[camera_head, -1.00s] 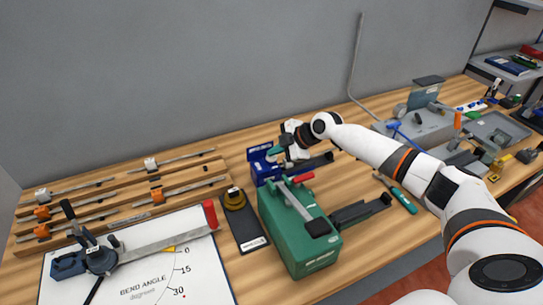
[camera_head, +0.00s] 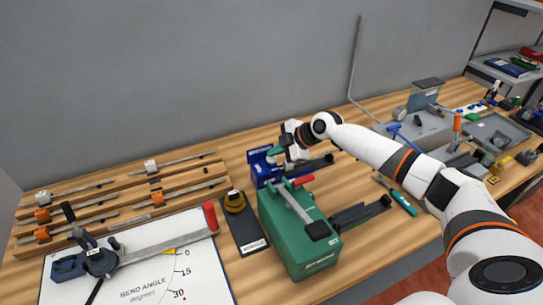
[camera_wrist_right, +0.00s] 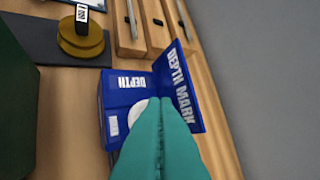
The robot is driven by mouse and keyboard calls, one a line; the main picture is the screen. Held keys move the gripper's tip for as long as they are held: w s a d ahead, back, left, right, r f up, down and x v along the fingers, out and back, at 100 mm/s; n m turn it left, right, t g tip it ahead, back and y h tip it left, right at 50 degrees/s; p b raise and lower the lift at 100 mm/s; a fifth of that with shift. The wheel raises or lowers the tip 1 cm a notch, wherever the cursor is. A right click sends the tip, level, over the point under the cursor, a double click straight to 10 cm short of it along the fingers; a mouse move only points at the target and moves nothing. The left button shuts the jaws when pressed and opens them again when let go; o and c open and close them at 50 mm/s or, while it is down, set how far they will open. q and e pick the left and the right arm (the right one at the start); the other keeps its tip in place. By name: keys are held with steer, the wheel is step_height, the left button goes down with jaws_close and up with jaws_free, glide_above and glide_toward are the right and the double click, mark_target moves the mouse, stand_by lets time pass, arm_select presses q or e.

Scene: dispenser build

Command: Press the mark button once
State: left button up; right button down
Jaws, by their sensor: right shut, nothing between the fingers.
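The blue device (camera_head: 258,168) stands on the workbench behind the green machine; its panels read "DEPTH" and "DEPTH MARK" in the right wrist view (camera_wrist_right: 118,92). A round whitish button (camera_wrist_right: 137,112) sits on its blue top, partly hidden by my fingers. My right gripper (camera_head: 276,151) is over this device, its teal fingers shut together and empty. In the right wrist view the fingertips (camera_wrist_right: 155,101) overlap the button's edge; I cannot tell whether they touch it. My left gripper is not in view.
The green machine (camera_head: 300,235) with a lever stands in front of the blue device. A dark plate with a yellow round part (camera_head: 234,201) lies to its left. Wooden racks with rods and a bend-angle board (camera_head: 205,265) fill the left. A teal-handled tool (camera_head: 403,203) lies right.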

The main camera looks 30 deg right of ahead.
mark_target(276, 159)
steer(key=shift+r, duration=0.45)
steer(key=shift+r, duration=0.1)
steer(key=shift+r+p, duration=1.7)
steer(key=shift+r, duration=0.75)
steer(key=shift+f, duration=0.1)
